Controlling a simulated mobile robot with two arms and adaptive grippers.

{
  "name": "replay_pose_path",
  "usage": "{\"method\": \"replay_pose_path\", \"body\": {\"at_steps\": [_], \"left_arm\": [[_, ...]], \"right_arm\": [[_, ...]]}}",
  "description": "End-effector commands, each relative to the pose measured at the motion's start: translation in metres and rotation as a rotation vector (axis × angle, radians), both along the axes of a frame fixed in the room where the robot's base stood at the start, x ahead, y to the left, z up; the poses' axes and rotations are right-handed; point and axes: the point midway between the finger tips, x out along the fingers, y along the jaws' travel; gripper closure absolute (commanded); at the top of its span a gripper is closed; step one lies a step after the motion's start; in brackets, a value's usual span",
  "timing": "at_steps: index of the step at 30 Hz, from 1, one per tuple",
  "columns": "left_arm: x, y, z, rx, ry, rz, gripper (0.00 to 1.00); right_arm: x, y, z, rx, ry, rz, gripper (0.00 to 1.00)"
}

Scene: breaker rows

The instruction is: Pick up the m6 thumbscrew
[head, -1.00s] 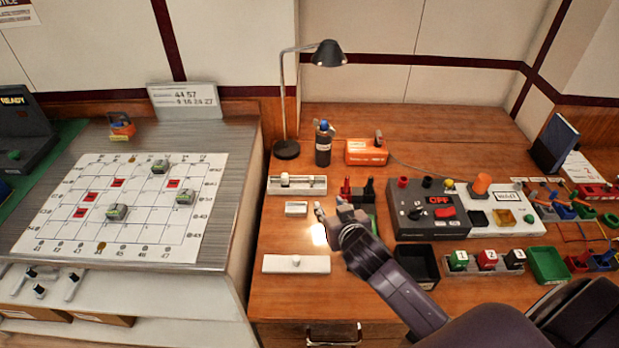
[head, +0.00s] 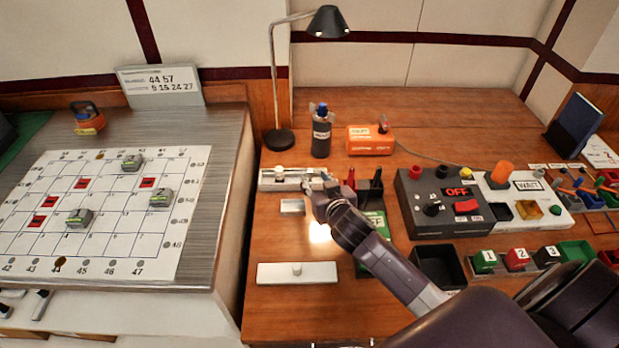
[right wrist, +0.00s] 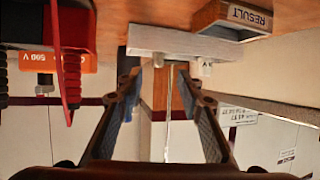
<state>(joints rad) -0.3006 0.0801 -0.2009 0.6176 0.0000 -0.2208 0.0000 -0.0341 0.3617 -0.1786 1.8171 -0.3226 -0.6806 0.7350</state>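I cannot pick out the m6 thumbscrew for certain. A pale grey fixture (head: 268,184) with a small light knob (head: 279,172) lies at the back left of the wooden bench. A white plate (head: 322,273) with a small pale knob (head: 296,269) lies nearer the front. My right gripper (head: 319,183) is at the right end of the fixture and hides part of it. In the right wrist view its fingers (right wrist: 166,88) are apart, with the grey fixture (right wrist: 185,42) beyond their tips and nothing clearly held. My left gripper is out of view.
A small RESULT tray (head: 292,207) is just left of the gripper. Red and black probes (head: 376,185) stand close on its right. A grey control box (head: 440,205), black bottle (head: 321,135) and lamp (head: 283,139) stand around.

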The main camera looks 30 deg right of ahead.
Motion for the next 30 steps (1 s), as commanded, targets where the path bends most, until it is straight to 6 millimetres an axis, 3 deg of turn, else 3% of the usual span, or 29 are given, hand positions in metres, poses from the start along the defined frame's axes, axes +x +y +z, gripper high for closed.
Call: {"method": "replay_pose_path", "body": {"at_steps": [18, 27, 30], "left_arm": [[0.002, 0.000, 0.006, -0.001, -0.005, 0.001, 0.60], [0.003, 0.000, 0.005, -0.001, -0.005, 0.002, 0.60], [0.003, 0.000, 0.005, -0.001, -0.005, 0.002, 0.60]], "right_arm": [[0.049, -0.013, -0.024, -0.001, 0.001, -0.001, 0.66], [0.051, -0.013, -0.026, 0.000, 0.001, 0.000, 0.66], [0.051, -0.013, -0.026, 0.000, 0.001, 0.000, 0.76]]}}
